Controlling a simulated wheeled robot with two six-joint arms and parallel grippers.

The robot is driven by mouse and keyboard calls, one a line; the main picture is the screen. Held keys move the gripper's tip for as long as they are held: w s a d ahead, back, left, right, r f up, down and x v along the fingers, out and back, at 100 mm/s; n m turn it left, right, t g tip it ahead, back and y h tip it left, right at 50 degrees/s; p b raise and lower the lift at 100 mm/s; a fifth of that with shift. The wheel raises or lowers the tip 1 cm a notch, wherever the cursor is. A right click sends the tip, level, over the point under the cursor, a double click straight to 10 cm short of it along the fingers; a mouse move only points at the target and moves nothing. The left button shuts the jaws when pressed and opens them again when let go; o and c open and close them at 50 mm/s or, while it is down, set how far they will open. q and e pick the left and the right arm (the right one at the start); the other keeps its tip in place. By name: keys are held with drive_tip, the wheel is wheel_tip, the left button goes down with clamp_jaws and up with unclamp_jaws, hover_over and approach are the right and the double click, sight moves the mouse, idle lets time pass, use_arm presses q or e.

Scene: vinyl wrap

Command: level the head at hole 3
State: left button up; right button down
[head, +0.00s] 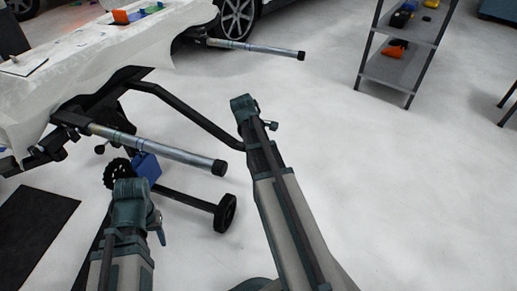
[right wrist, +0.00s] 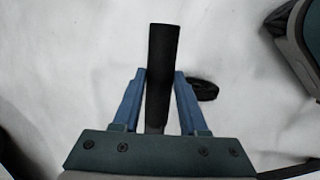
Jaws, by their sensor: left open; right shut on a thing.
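A work stand with a black frame holds a white panel (head: 95,70) at the upper left. From its head (head: 85,105) a long black lever (head: 185,108) slopes down to the right and ends behind my right arm. In the right wrist view my right gripper (right wrist: 160,75) is shut on this black bar, with a blue finger on each side. A round notched disc (head: 117,173) sits low on the stand. My left gripper (head: 147,166), blue, is open beside the disc; I cannot tell whether it touches. Hole 3 cannot be made out.
Two padded metal arms (head: 160,150) (head: 255,48) stick out to the right. A stand leg ends in a black wheel (head: 225,212). A shelf (head: 400,68) stands at the back right, and a dark mat (head: 32,235) lies at left.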

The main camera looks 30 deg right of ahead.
drive_tip(key=shift+c, duration=2.2)
unclamp_jaws()
drive_tip(key=p+v, duration=1.3)
drive_tip(key=shift+r, duration=0.3)
drive_tip(key=shift+a, duration=0.1)
